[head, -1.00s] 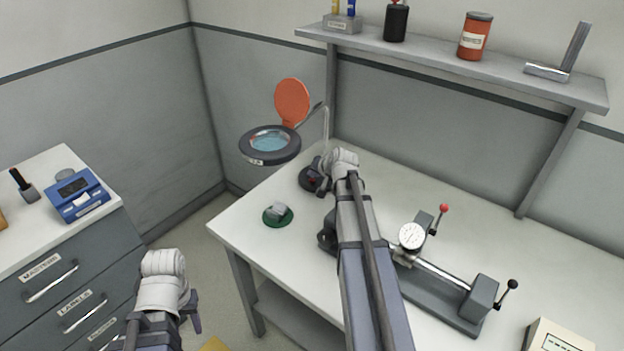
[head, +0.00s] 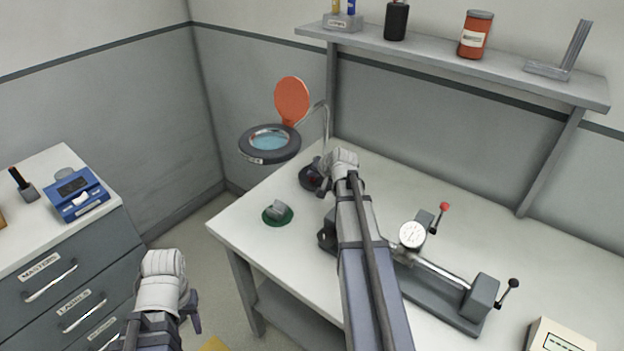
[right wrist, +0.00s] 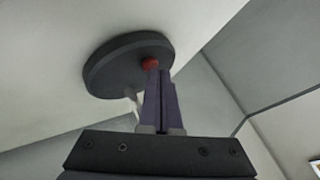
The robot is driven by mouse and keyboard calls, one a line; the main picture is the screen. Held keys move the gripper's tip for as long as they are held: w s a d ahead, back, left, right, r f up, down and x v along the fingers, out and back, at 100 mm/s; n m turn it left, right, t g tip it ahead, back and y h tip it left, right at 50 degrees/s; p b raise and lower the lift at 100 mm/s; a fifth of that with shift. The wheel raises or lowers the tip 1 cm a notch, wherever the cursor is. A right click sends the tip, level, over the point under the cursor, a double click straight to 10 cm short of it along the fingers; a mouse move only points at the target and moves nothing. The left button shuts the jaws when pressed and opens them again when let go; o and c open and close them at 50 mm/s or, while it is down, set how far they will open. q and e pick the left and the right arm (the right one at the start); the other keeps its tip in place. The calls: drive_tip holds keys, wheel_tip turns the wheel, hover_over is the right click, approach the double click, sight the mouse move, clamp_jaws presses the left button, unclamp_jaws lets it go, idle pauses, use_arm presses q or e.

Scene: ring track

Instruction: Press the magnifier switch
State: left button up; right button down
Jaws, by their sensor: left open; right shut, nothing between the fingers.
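The magnifier has a dark ring with a bluish lens (head: 268,143), a raised orange cover (head: 292,100) and a thin bent arm. Its dark round base (head: 308,179) stands on the bench near the back left, partly hidden by my right gripper. In the right wrist view, the base (right wrist: 115,68) carries a red round switch (right wrist: 150,63) near its edge. My right gripper (right wrist: 158,72) is shut and empty, its tips overlapping the switch's lower edge; I cannot tell whether they touch. My left gripper (head: 194,311) is open and empty, low between the cabinet and the bench.
A dial-gauge fixture (head: 440,285) stands on the bench right of my right arm. A grey piece (head: 279,209) sits on a green disc in front of the magnifier. A shelf (head: 450,65) runs above. A blue device (head: 77,194) sits on the drawer cabinet (head: 75,290).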

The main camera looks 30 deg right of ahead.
drive_tip(key=shift+f, duration=0.25)
drive_tip(key=shift+r, duration=0.1)
drive_tip(key=shift+r+p, duration=0.35)
drive_tip(key=shift+r, duration=0.05)
wheel_tip(320, 180, up, 6)
drive_tip(key=p, duration=0.6)
idle(0.4)
